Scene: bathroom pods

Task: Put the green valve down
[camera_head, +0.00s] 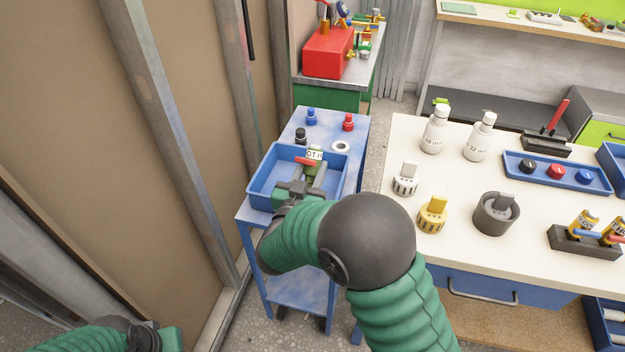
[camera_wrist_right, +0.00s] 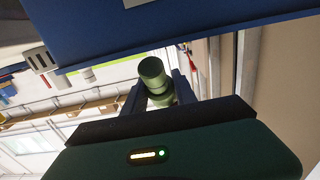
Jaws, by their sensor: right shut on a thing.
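The green valve (camera_wrist_right: 152,75) shows in the wrist view as a green cylindrical body between the fingers of my right gripper (camera_wrist_right: 160,92). In the head view my right gripper (camera_head: 300,188) is over the blue tray (camera_head: 262,178) on the small blue table, shut on the valve (camera_head: 319,172). The gripper and arm partly hide the valve and the tray's near side. I cannot tell whether the valve touches the tray floor. A red piece and a label reading "OTH" show beside it. Part of my left arm shows at the bottom left, but its gripper is out of view.
Behind the tray are a blue knob (camera_head: 311,117), a red knob (camera_head: 348,122), a black knob (camera_head: 301,135) and a white ring (camera_head: 341,147). The white table (camera_head: 455,185) at right holds bottles and plugs. A wall with metal posts (camera_head: 170,130) stands close on the left.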

